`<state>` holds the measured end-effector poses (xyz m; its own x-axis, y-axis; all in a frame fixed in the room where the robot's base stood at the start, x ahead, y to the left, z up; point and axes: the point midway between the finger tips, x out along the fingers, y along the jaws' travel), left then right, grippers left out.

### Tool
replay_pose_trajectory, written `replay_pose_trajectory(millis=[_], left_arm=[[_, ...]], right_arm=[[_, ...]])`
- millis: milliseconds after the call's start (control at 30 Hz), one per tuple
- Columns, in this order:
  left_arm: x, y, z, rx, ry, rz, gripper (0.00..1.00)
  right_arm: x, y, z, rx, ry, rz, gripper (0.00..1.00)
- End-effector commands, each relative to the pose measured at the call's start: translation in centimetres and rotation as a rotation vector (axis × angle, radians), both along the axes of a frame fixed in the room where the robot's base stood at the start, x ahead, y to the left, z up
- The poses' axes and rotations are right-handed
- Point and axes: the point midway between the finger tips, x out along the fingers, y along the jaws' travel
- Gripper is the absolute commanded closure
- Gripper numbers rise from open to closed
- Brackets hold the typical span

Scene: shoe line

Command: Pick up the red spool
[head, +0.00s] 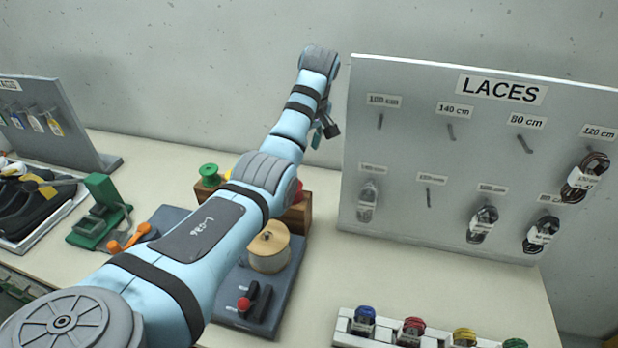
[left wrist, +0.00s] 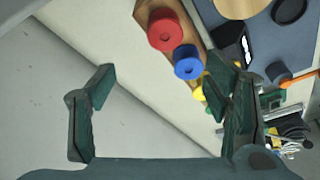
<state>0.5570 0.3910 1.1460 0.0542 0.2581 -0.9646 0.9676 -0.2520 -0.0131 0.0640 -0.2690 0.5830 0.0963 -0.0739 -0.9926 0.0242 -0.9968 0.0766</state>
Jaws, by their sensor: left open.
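The red spool (left wrist: 165,32) stands on a wooden holder (left wrist: 190,28) near the top of the left wrist view. A blue spool (left wrist: 187,64) is beside it, and a yellow spool (left wrist: 199,93) is partly hidden by a finger. My left gripper (left wrist: 160,84) is open and empty, its fingers apart below the red spool in that view. In the head view, the left gripper (head: 325,130) is raised above and behind the holder (head: 300,216). A small red part of the spool (head: 298,190) shows there beside my arm, which hides the blue one. My right gripper is not seen.
A green spool (head: 209,172) stands at the holder's left end. The upright LACES board (head: 400,150) is close right of the gripper. A blue-grey base with a tan roll (head: 269,250) lies in front of the holder. The table's right middle (head: 380,275) is clear.

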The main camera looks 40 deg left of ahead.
Motion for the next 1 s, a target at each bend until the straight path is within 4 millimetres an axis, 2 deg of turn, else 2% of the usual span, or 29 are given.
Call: replay_pose_trajectory(millis=[133, 300, 433, 567, 700, 800, 967, 1000], left_arm=[[-0.3, 0.8, -2.4, 0.001, 0.002, 0.005, 0.29], [0.0, 2.0, -6.5, 0.001, 0.004, 0.007, 0.29], [0.3, 2.5, -8.6, 0.0, 0.002, 0.005, 0.29], [0.5, 2.5, -10.5, -0.001, 0.004, 0.003, 0.29], [0.8, 2.7, -13.4, 0.0, 0.002, 0.004, 0.29], [0.8, 3.0, -14.3, 0.0, 0.0, 0.003, 0.29], [0.9, 2.9, -14.2, 0.001, -0.001, 0.002, 0.29], [0.9, 2.9, -14.2, 0.001, -0.001, 0.002, 0.33]], right_arm=[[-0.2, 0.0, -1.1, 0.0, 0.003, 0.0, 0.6], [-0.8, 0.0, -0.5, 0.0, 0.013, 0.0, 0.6], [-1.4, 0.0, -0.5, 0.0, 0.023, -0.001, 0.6], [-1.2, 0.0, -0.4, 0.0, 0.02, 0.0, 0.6], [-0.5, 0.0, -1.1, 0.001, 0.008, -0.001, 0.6], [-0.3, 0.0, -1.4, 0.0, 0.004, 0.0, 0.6], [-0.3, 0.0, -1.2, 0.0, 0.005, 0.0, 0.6], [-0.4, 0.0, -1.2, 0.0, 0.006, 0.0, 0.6]])
